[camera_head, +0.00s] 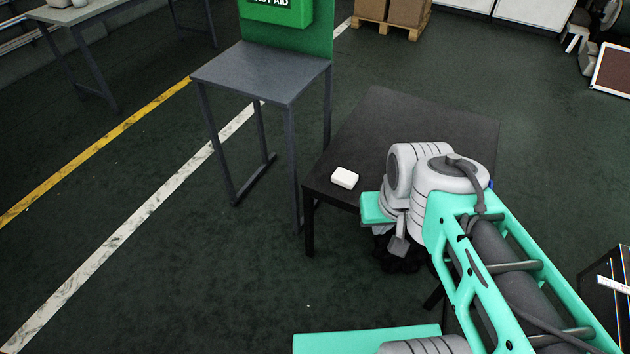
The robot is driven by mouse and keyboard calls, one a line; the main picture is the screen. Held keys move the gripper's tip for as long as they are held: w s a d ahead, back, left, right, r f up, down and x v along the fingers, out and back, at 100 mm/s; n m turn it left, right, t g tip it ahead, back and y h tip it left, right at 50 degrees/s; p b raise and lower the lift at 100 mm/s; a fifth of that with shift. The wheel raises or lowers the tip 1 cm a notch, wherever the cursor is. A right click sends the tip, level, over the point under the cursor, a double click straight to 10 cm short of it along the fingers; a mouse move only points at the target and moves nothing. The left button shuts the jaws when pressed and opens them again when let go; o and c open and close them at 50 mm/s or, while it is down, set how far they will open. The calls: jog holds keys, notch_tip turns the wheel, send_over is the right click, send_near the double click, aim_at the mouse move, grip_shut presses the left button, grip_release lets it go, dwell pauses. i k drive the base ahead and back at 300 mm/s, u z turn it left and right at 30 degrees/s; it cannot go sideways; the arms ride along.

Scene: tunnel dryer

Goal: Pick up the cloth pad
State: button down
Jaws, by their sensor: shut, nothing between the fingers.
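A small white pad, which looks like the cloth pad (344,177), lies flat near the front left edge of a low black table (412,122). My arm reaches in from the lower right and bends at the table's front edge. My gripper (398,258) is a dark shape below the wrist, to the lower right of the pad and apart from it. It is shut and holds nothing. Its fingertips are hard to make out against the dark floor and table.
A grey table (262,72) with a green first aid box (277,12) stands behind to the left. A pallet with cardboard boxes (392,12) is at the back. The black table's far part is clear. Open floor with yellow and white lines lies to the left.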

aim_at(341, 177)
jog(key=z, duration=2.6)
jog(key=k, duration=0.4)
jog(key=i, duration=0.4)
jog(key=u, duration=3.25)
jog(key=i, duration=0.75)
jog(key=u, duration=0.55)
